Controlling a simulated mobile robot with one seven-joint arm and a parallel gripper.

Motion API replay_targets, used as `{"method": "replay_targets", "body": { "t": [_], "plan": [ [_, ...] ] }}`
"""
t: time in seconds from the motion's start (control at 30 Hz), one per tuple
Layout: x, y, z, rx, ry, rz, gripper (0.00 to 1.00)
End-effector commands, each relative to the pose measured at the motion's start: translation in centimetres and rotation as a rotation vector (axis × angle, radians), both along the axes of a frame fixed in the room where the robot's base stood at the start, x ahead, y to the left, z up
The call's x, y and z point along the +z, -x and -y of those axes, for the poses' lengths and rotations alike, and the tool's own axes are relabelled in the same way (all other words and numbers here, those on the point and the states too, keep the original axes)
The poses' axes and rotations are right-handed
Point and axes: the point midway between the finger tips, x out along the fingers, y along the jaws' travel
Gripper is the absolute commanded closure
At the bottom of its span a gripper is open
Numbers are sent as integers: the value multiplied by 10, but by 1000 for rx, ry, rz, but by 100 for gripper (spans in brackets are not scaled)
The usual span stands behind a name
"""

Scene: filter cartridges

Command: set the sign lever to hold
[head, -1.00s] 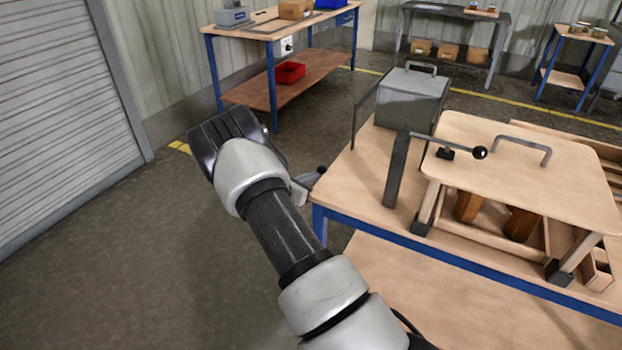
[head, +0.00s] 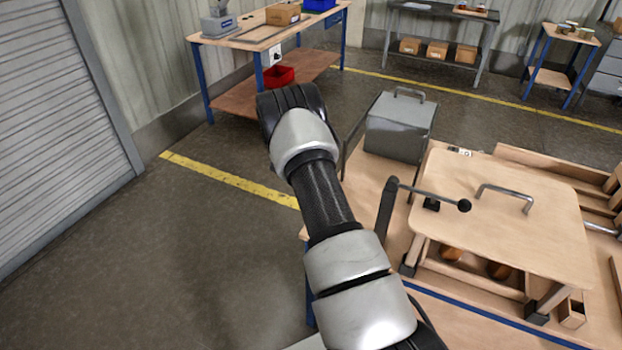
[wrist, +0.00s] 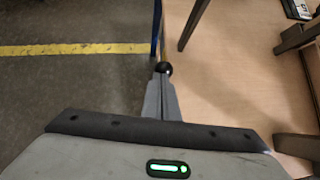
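In the wrist view, a black ball knob (wrist: 164,69) is just beyond the tips of my gripper (wrist: 162,78), by the table's blue edge. I cannot tell whether it belongs to the sign lever or whether the tips touch it. The grey fingers lie together with only a thin seam between them. In the head view the fingers and this knob are hidden by my arm. Another lever with a black ball knob (head: 464,206) lies across the wooden lid, its arm running from a dark upright post (head: 387,210). No hold marking is readable.
The wooden lid (head: 545,225) with a metal handle stands raised on the workbench at right. A grey metal box (head: 400,128) with a handle stands behind the post. Floor at left is clear, with a yellow line (head: 230,180). A back bench holds a red bin (head: 279,76).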

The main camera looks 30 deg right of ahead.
Motion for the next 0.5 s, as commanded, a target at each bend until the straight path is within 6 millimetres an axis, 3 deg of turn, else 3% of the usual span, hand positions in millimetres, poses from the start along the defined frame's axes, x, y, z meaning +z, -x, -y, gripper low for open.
{"method": "replay_targets", "body": {
  "t": [0.2, 0.5],
  "plan": [
    [-4, -17, 27, -4, 1, 3, 100],
    [-8, -33, 48, -3, 2, 2, 100]
  ]
}}
